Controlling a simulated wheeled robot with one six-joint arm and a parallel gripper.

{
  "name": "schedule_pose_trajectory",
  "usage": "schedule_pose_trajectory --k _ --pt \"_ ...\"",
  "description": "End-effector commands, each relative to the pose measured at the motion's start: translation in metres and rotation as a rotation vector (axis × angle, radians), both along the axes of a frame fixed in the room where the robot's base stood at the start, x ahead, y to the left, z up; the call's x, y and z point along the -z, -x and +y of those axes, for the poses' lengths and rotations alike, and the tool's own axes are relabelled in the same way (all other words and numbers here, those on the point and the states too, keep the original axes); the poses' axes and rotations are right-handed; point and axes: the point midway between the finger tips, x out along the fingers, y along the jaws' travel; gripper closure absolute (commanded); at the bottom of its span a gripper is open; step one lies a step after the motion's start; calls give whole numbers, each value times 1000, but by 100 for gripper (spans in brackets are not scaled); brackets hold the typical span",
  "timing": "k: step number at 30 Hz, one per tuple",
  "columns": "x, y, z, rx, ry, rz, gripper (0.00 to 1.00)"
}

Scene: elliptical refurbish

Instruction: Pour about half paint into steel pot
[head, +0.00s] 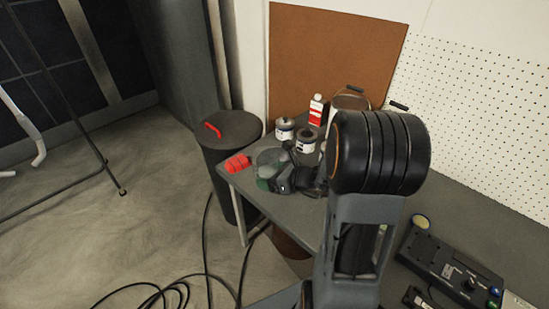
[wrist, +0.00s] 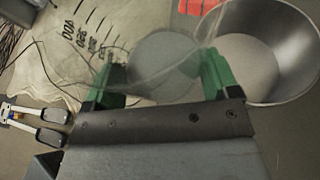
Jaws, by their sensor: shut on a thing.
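My gripper (wrist: 160,78) is shut on a clear measuring beaker (wrist: 100,55) with black graduation marks, its green fingers on either side. A round grey patch shows inside the beaker; I cannot tell whether it is paint or the base. The beaker also shows in the head view (head: 268,160), near the table's left end. A steel pot (wrist: 308,80) lies at the right of the wrist view, open toward the camera, with a plain pale bottom. In the head view a pot-like vessel with dark handles (head: 349,101) is partly hidden by my arm.
A red object (head: 238,163) sits at the table's left corner. Small cans (head: 285,128) (head: 306,141) and a red-and-white bottle (head: 317,110) stand behind the gripper. A dark bin with a red-handled lid (head: 235,130) stands left of the table. A control box (head: 440,262) is at the right.

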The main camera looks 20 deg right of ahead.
Motion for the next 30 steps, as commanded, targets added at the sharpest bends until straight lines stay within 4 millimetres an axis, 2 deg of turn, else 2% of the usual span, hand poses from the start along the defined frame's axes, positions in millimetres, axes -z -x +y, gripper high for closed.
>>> schedule_pose_trajectory --k 14,30 --pt "-6 0 -1 -1 -23 26 46" --pt "-24 -5 -6 -6 -222 253 46"
